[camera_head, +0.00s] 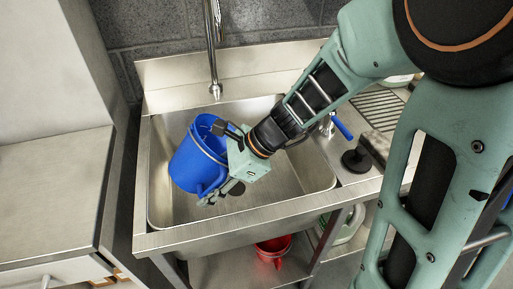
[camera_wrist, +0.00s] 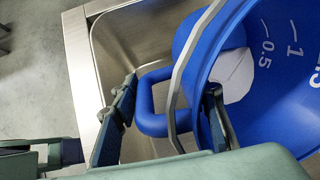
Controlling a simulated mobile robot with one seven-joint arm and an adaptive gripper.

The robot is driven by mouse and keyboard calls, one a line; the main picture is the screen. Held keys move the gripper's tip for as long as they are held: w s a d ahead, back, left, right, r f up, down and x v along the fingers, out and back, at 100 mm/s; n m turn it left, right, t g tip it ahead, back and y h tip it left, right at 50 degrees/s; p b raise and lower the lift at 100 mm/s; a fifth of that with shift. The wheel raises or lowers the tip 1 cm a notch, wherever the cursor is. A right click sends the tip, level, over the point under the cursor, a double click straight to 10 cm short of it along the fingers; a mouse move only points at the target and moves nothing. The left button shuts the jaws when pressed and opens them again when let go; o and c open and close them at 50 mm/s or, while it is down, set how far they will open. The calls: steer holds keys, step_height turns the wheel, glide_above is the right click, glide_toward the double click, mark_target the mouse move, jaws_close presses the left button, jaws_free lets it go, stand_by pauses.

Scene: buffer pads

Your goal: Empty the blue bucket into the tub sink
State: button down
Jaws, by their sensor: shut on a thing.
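The blue bucket (camera_head: 190,165) is tilted over the left part of the steel tub sink (camera_head: 290,180), below the faucet. My gripper (camera_head: 222,165) is at its right side by the rim and is shut on it. In the wrist view, the bucket (camera_wrist: 275,85) shows its open mouth, inner volume marks and a whitish patch inside. My gripper's fingers (camera_wrist: 170,108) stand either side of the blue side handle (camera_wrist: 150,122) and the rim; the right finger shows against the bucket's inside. Whether the bucket touches the basin floor is unclear.
The faucet (camera_head: 212,60) hangs over the back of the sink. A black-based lever with a blue handle (camera_head: 342,128) and a dark object (camera_head: 357,160) are on the right ledge. A red bucket (camera_head: 272,250) is underneath. A steel counter (camera_head: 50,190) stands left.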

steer(key=shift+s+a+f+h+p, duration=0.1)
steer(key=shift+a+f+h+p, duration=0.2)
steer(key=shift+h+p, duration=0.35)
steer(key=p, duration=0.1)
steer(key=f+h+p, duration=0.1)
steer(key=shift+s+a+f+t+p, duration=0.1)
steer(key=shift+a+f+t+p, duration=0.05)
steer(key=shift+a+t+p, duration=0.2)
steer(key=f+h+p, duration=0.1)
steer(key=p, duration=0.1)
steer(key=a+h+p, duration=0.1)
steer(key=p, duration=0.2)
steer(key=shift+s+f, duration=0.1)
steer(key=shift+f, duration=0.3)
steer(key=h+p, duration=0.1)
steer(key=p, duration=0.2)
steer(key=f+h+p, duration=0.1)
steer(key=p, duration=0.3)
steer(key=shift+s+a+f+t+p, duration=0.1)
steer(key=shift+a+f+t+p, duration=0.15)
steer(key=shift+f+t+p, duration=0.1)
steer(key=f+h+p, duration=0.1)
steer(key=p, duration=0.4)
steer(key=shift+a+p, duration=0.15)
steer(key=shift+p, duration=0.25)
